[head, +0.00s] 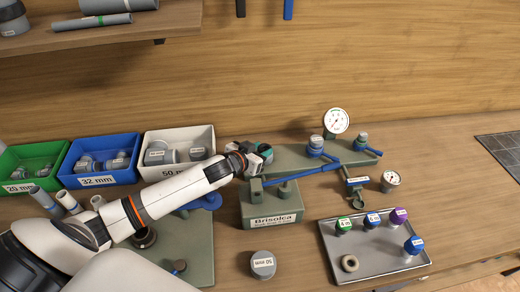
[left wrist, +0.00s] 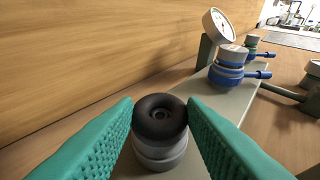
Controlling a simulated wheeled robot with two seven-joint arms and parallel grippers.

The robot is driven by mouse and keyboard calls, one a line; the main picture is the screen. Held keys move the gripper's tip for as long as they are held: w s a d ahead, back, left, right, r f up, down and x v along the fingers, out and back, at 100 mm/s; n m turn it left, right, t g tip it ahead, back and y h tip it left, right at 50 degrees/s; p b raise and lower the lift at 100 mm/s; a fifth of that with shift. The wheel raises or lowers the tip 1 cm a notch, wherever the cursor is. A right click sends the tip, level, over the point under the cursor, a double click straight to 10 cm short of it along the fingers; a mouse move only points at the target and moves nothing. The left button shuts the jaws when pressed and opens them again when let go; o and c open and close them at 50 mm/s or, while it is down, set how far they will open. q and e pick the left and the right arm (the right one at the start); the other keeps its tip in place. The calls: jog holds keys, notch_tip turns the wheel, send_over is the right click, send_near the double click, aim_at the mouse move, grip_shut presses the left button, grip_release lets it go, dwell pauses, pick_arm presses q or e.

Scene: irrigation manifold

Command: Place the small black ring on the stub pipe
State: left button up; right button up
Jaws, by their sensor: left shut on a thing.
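The small black ring (left wrist: 160,119) is between the two teal fingers of my left gripper (left wrist: 160,122), which is shut on it. In the left wrist view the ring is in line with the top of a grey stub pipe (left wrist: 160,158) on the green plate. I cannot tell whether ring and pipe touch. In the head view my left gripper (head: 264,152) is over the left end of the green manifold plate (head: 295,146); the ring and stub pipe are hidden there. My right gripper is not in view.
Blue-collared fittings (left wrist: 228,68) and a pressure gauge (head: 335,121) stand farther right on the plate. A blue-handled lever (head: 315,171) lies in front. Bins, including a white one (head: 203,137), stand left.

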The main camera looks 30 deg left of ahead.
pick_arm(q)
jog(key=shift+f, duration=0.2)
jog(key=o, duration=0.9)
jog(key=shift+r, duration=0.1)
jog(key=shift+r, duration=0.15)
jog(key=shift+b+v, duration=0.7)
jog(key=shift+v, duration=5.25)
